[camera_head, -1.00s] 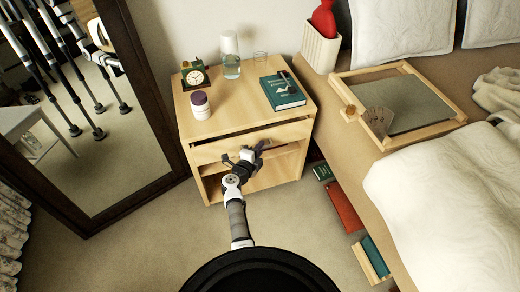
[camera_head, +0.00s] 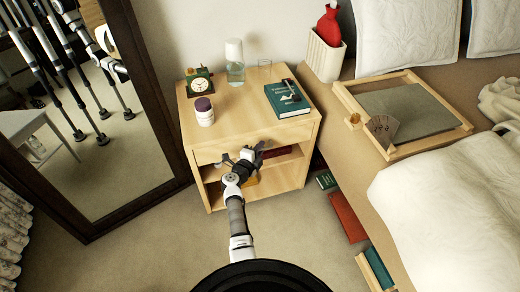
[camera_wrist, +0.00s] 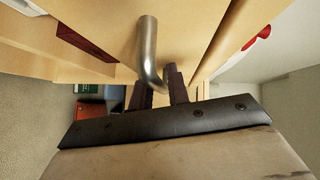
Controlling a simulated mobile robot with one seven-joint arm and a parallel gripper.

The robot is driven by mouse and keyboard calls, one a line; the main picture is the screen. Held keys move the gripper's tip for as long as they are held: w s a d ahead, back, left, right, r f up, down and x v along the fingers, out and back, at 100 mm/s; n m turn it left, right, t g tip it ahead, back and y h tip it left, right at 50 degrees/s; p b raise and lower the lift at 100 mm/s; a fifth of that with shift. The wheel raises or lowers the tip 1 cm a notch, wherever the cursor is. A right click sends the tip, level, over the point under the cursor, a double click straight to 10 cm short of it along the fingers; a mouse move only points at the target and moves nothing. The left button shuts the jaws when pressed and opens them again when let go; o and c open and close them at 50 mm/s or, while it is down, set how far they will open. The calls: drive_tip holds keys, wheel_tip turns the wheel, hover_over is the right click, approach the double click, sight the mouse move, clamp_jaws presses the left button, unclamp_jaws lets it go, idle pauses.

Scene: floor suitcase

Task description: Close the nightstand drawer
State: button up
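The pale wood nightstand (camera_head: 290,174) stands between the mirror and the bed. In the wrist view, the bent metal handle (camera_wrist: 148,45) reaches down to the dark fingertips of my gripper (camera_wrist: 158,88). The fingers are a little apart with the handle's end at them. I cannot tell whether they clamp it.
On the nightstand are a clock (camera_head: 199,82), a jar (camera_head: 204,112), a glass carafe (camera_head: 235,62) and a teal book (camera_head: 288,99). Books (camera_head: 348,217) lie beside the bed at right. A framed mirror (camera_head: 90,120) leans at left. Carpet in front is clear.

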drive_tip(key=shift+w+a+r, duration=0.1)
drive_tip(key=shift+r, duration=0.15)
drive_tip(key=p+v, duration=0.1)
drive_tip(key=v, duration=1.2)
drive_tip(key=shift+s+f+p, duration=0.15)
drive_tip(key=shift+s+p, duration=0.25)
drive_tip(key=shift+s, duration=0.05)
